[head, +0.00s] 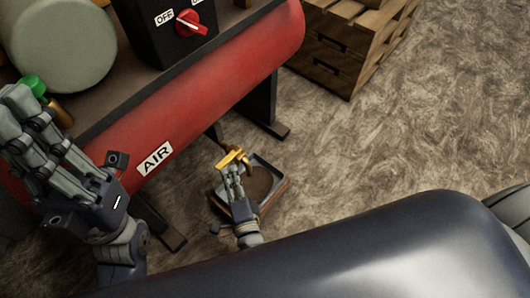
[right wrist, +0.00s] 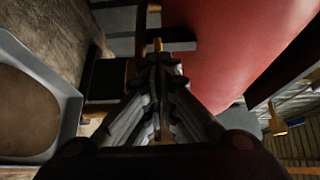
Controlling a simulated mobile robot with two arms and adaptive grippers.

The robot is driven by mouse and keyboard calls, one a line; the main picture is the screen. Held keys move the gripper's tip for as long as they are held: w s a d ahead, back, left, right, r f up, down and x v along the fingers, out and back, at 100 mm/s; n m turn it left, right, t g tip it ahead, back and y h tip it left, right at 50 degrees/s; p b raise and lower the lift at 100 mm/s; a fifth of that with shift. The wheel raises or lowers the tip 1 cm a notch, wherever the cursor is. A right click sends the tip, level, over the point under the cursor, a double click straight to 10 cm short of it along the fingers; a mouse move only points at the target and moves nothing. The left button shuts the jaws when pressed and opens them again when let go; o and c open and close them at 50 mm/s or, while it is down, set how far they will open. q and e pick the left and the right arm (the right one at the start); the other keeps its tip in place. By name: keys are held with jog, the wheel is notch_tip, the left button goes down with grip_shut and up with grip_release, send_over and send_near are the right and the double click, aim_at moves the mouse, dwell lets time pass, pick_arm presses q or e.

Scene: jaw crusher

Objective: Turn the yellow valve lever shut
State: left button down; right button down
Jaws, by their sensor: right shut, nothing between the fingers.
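The yellow valve lever (head: 234,157) shows in the head view on a brass-coloured valve under the red AIR tank (head: 165,150). My right gripper (head: 233,170) is shut and empty, with its fingertips right at the lever. I cannot tell if they touch it. In the right wrist view the shut fingers (right wrist: 158,75) point at a small yellow piece (right wrist: 158,45) just beyond their tips, beside the red tank. Most of the valve is hidden there. My left gripper (head: 65,150) is at the left of the head view, over the tank's near end, its finger opening unclear.
A shallow grey-rimmed tray with brown contents (head: 280,189) lies on the floor below the valve. Dark tank legs (head: 262,105) stand nearby. A black switch box with a red OFF knob (head: 190,22) sits above the tank. Wooden crates (head: 340,50) stand behind; floor at right is clear.

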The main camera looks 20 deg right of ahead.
jog(key=shift+a, duration=0.2)
jog(key=s, duration=1.2)
jog(key=shift+d, duration=0.35)
